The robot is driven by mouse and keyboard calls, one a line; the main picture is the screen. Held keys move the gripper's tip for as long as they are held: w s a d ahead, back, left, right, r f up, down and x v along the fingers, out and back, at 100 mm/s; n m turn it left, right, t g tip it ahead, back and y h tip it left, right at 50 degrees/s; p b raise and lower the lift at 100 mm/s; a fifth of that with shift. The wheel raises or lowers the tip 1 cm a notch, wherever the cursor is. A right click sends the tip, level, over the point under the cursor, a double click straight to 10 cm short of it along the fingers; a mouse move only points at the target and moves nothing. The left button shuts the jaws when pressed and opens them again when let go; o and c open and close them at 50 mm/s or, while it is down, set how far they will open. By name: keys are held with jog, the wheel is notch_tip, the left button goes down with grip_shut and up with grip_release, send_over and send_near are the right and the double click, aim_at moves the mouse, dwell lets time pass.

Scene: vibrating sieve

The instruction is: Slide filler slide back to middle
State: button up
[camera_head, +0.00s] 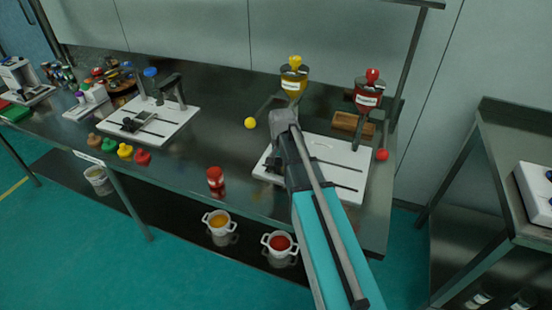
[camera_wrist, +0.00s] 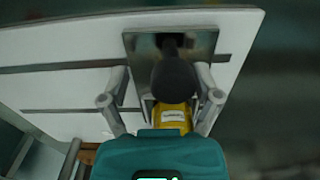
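The filler station is a white board (camera_head: 346,155) with dark slots, at the right end of the table under a yellow hopper (camera_head: 294,76) and a red hopper (camera_head: 368,92). My gripper (camera_head: 284,122) is over the board's left part and hides much of it. In the wrist view, a metal slide plate (camera_wrist: 205,45) lies near the board's right end, with a dark rounded knob (camera_wrist: 172,78) in front of it. A yellow labelled part (camera_wrist: 172,117) shows behind the knob. My gripper's fingers (camera_wrist: 163,75) stand apart on either side of the knob; contact is not clear.
A yellow ball handle (camera_head: 250,123) and a red ball handle (camera_head: 381,154) stick out beside the hoppers. A red jar (camera_head: 215,177) stands near the front edge. Another white board (camera_head: 172,128) is at left, with coloured caps before it. A wooden block (camera_head: 348,122) lies behind.

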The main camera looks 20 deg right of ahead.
jog(key=shift+s+d, duration=1)
jog(key=shift+d, duration=0.4)
jog(key=shift+s+d, duration=1)
jog(key=shift+d, duration=0.35)
jog(key=shift+s+d, duration=1)
jog(key=shift+d, duration=0.4)
jog(key=shift+o, duration=1.4)
notch_tip(320, 180, up, 9)
jog(key=p, duration=0.9)
